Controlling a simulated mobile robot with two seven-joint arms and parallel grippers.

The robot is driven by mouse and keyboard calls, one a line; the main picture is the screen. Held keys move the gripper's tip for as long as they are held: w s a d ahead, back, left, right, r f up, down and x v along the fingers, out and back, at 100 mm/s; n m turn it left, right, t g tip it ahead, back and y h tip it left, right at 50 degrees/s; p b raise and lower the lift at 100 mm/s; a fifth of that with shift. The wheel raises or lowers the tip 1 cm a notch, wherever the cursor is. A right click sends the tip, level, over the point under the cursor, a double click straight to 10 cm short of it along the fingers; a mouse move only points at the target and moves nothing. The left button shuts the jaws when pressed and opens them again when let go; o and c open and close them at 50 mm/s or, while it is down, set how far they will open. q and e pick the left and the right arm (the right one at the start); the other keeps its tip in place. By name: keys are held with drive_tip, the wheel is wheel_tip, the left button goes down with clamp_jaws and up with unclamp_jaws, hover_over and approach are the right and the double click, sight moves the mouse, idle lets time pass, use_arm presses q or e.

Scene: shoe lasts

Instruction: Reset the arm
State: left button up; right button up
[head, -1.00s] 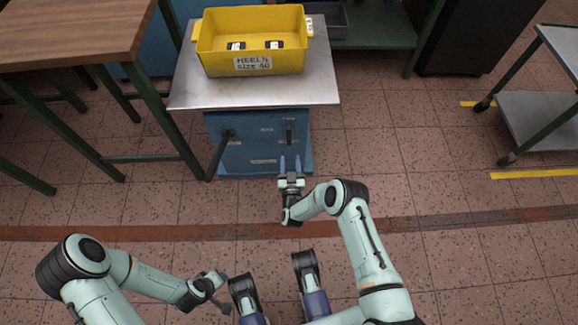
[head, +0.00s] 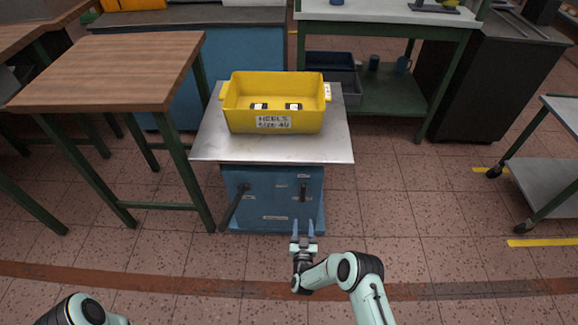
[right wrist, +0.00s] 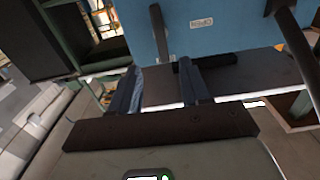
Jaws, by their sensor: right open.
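My right gripper (head: 303,229) is open and empty, low in front of the blue cabinet (head: 270,197), with its fingers pointing toward it. In the right wrist view its two blue fingers (right wrist: 158,90) stand apart with nothing between them, and the blue cabinet (right wrist: 215,35) with a dark handle is beyond. Of my left arm only a shoulder part (head: 80,312) shows at the bottom left of the head view. My left gripper is out of the frame.
A yellow bin (head: 272,104) labelled HEELS size 40 stands on the metal top (head: 335,145) of the cabinet, with two dark items inside. A wooden table (head: 110,75) is at left, a grey cart (head: 545,185) at right. The tiled floor between is clear.

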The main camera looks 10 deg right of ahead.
use_arm(q)
drive_tip(key=shift+r, duration=0.1)
drive_tip(key=s+d+r+g+p, duration=0.1)
drive_tip(key=s+d+r+p, duration=0.2)
drive_tip(key=r+p, duration=0.8)
drive_tip(key=s+d+r+m+g+h+p, duration=0.1)
drive_tip(key=s+d+r+p, duration=0.2)
drive_tip(key=r+p, duration=0.8)
wheel_tip(320, 180, up, 2)
drive_tip(key=shift+s+r+g+h+p, duration=0.2)
drive_tip(key=shift+r+g+h+p, duration=0.1)
drive_tip(key=shift+g+p, duration=0.1)
use_arm(e)
drive_tip(key=s+a+r+g+y, duration=0.1)
drive_tip(key=s+r+g, duration=0.5)
drive_tip(key=s, duration=0.7)
drive_tip(key=s+a+r+g+y, duration=0.2)
drive_tip(key=s+r+g+y, duration=0.2)
drive_tip(key=s, duration=1)
drive_tip(key=s+a+r+g+y, duration=0.2)
drive_tip(key=s+r+g, duration=0.6)
drive_tip(key=s, duration=0.6)
drive_tip(key=shift+s+a+r+m+y, duration=0.15)
drive_tip(key=shift+s+r+m+y, duration=0.1)
drive_tip(key=shift+r+m+y, duration=0.25)
